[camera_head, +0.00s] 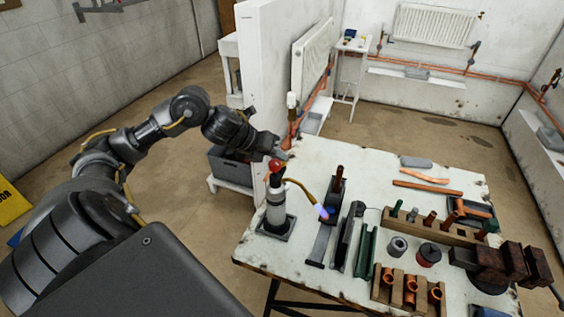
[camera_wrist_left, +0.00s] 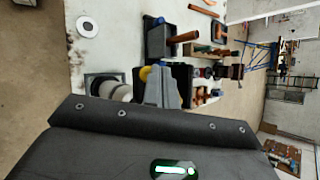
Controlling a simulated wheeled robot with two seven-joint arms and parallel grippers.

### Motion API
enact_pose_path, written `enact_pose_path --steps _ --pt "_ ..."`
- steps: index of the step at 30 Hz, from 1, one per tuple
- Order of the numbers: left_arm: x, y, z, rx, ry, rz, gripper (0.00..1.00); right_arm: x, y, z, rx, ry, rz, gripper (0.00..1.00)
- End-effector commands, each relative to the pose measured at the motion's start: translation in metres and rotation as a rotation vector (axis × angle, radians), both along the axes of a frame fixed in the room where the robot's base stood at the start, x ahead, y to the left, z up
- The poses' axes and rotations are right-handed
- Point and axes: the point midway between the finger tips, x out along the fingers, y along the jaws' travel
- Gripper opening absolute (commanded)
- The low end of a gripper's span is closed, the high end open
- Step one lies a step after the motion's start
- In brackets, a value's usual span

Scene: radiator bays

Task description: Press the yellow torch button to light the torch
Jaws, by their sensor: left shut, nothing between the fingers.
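The torch (camera_head: 276,212) stands upright in a dark square base near the left end of the white workbench (camera_head: 258,255). It has a pale cylinder, a red top and a curved brass-coloured tube, with a blue-violet glow at the nozzle tip (camera_head: 322,212). My left gripper (camera_head: 281,154) is shut and empty, right at the torch's top; I cannot tell whether it touches. In the left wrist view the shut fingers (camera_wrist_left: 163,88) lie beside the yellow button (camera_wrist_left: 145,74) and partly cover it. The torch's pale cylinder (camera_wrist_left: 112,91) shows to their left. My right gripper is not in view.
Right of the torch, holders, copper fittings (camera_head: 410,284) and copper pipes (camera_head: 428,187) crowd the bench. A white partition (camera_head: 262,60) rises behind the bench's left end, near my left arm. A dark crate (camera_head: 230,168) stands left of the bench.

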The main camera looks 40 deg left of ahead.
Motion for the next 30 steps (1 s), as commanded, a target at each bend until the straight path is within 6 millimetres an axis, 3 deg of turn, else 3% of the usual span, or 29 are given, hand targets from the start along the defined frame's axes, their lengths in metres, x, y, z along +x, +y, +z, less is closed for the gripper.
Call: enact_pose_path --steps 15,30 --pt "0.0 0.0 -0.002 0.001 0.001 0.0 0.0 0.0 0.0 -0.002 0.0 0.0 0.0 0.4" --pt "0.0 0.0 0.015 0.0 0.001 -0.001 0.0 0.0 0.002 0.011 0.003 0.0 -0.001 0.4"
